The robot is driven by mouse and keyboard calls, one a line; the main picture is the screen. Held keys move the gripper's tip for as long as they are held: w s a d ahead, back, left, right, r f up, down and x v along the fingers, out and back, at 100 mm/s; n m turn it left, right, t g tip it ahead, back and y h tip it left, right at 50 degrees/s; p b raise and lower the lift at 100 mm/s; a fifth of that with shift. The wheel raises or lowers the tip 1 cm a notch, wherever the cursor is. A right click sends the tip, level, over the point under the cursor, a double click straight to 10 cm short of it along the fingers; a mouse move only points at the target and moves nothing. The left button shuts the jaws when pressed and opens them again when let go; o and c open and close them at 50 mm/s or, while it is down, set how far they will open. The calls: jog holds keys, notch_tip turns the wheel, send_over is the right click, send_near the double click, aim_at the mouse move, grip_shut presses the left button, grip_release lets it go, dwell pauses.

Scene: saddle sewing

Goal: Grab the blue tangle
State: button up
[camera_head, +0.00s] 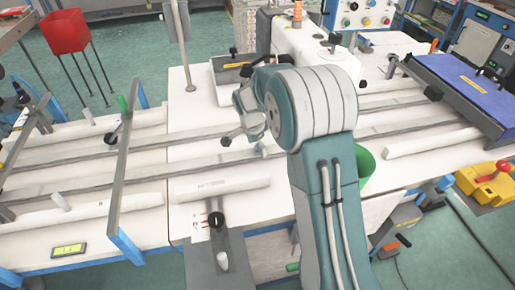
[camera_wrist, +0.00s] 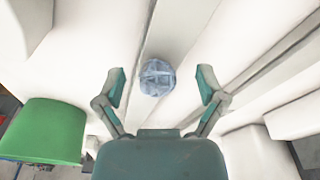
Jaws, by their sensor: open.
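The blue tangle (camera_wrist: 157,77) is a small pale blue-grey round bundle with crossing strands. My gripper (camera_wrist: 161,82) is open and empty, with one finger to each side of the tangle in the picture. Its fingers appear apart from the tangle, and the remaining height cannot be judged. In the head view my gripper (camera_head: 236,120) hangs over the middle of the white table, and my arm hides part of the table behind it.
A green bin (camera_wrist: 45,132) shows at the lower left of the wrist view; in the head view it stands right of my arm (camera_head: 365,167). Long rails and white rolls (camera_head: 222,188) cross the table. A sewing machine (camera_head: 300,45) stands behind my arm. A blue-topped box (camera_head: 465,85) is at right.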

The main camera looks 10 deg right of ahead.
jog(key=c, duration=0.3)
jog(key=shift+d, duration=0.3)
jog(key=c, duration=0.5)
jog(key=shift+d, duration=0.15)
jog(key=shift+c, duration=0.2)
